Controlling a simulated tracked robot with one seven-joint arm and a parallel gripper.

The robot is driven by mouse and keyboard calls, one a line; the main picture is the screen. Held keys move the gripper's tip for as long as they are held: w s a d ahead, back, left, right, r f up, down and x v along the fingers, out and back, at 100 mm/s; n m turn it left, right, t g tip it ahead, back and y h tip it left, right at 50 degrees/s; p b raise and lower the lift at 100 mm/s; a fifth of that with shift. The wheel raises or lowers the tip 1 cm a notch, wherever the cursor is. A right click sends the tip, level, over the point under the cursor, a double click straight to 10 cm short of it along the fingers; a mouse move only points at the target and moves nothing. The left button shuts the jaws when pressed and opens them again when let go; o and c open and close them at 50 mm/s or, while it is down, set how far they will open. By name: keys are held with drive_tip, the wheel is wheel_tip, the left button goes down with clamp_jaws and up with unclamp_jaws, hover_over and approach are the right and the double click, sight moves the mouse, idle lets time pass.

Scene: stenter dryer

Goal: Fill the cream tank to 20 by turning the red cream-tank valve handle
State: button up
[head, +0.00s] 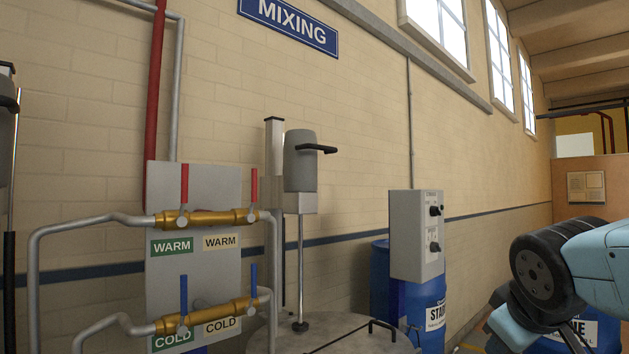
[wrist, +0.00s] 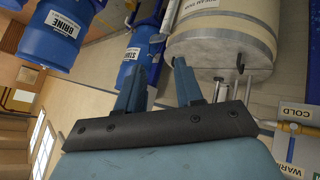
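In the head view a grey valve panel (head: 222,260) on the left carries two brass valve lines. The upper brass line (head: 205,218) has two upright red handles, crosswise to the pipe: the left one (head: 184,182) above a green WARM label, the right one (head: 254,186) above a cream WARM label (head: 221,241). A grey tank lid (head: 345,335) shows at the bottom. In the wrist view a cream tank (wrist: 235,35) appears tilted, its label only partly legible. My gripper (wrist: 160,68) is open and empty, apart from the panel. No fill reading is legible.
Blue handles (head: 183,295) sit on the lower COLD line. Pipes curve out left of the panel. A mixer (head: 300,160) rises over the tank lid. A grey control box (head: 417,235) and blue drums (head: 380,275) stand right of it. A BRINE drum (wrist: 60,32) shows in the wrist view.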

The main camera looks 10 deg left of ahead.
drive_tip(key=w+a+r+n+t+y, duration=0.25)
drive_tip(key=w+a+r+n, duration=0.3)
drive_tip(key=r+n, duration=0.3)
drive_tip(key=w+a+r+n+t+y, duration=0.2)
drive_tip(key=w+a+r+n+t, duration=0.25)
drive_tip(key=w+r+n, duration=0.35)
drive_tip(key=a+r+n+y, duration=0.6)
drive_tip(key=a+n, duration=0.3)
drive_tip(key=n, duration=0.2)
drive_tip(key=n+g+y, duration=0.6)
drive_tip(key=n+g, duration=0.1)
drive_tip(key=n, duration=0.8)
approach(254, 200)
drive_tip(key=s+d+r, duration=0.1)
drive_tip(key=d+r, duration=0.2)
drive_tip(key=r, duration=0.1)
drive_tip(key=shift+s+f, duration=0.1)
drive_tip(key=shift+f, duration=0.05)
drive_tip(key=shift+x, duration=6.85)
drive_tip(key=shift+c, duration=0.3)
clamp_jaws()
